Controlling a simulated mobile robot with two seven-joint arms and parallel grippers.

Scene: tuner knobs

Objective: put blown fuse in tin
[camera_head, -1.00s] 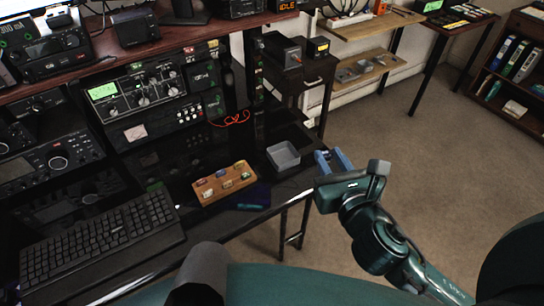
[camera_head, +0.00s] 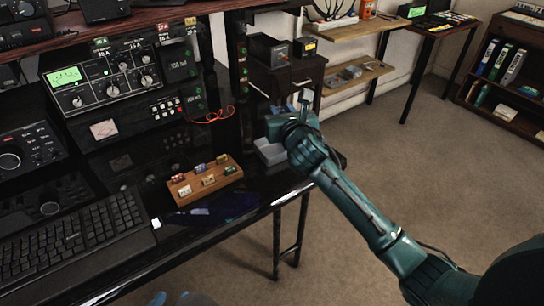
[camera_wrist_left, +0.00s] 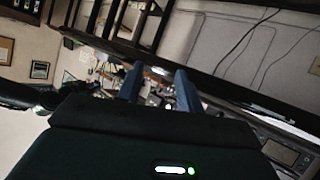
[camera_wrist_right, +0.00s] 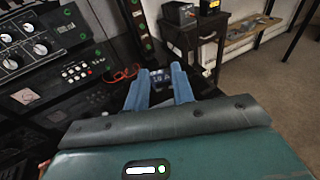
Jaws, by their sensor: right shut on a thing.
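The tin is a small grey open box (camera_head: 267,153) near the right end of the dark desk. My right arm partly covers it in the head view. My right gripper (camera_head: 285,108) is at the tin's far side and above it, and hides its own grip there. In the right wrist view, a small dark piece with pale markings (camera_wrist_right: 160,79) shows between the nearly parallel blue fingers; it seems to be the fuse, though blurred. My left gripper (camera_wrist_left: 157,78) is open and empty in its wrist view. Only its blue fingertips show at the head view's bottom edge.
A wooden block (camera_head: 205,181) with several coloured fuses stands left of the tin. A keyboard (camera_head: 75,240) lies farther left. Radio units (camera_head: 110,85) and a red wire (camera_head: 214,116) are behind. A dark cabinet (camera_head: 285,75) stands beyond the desk.

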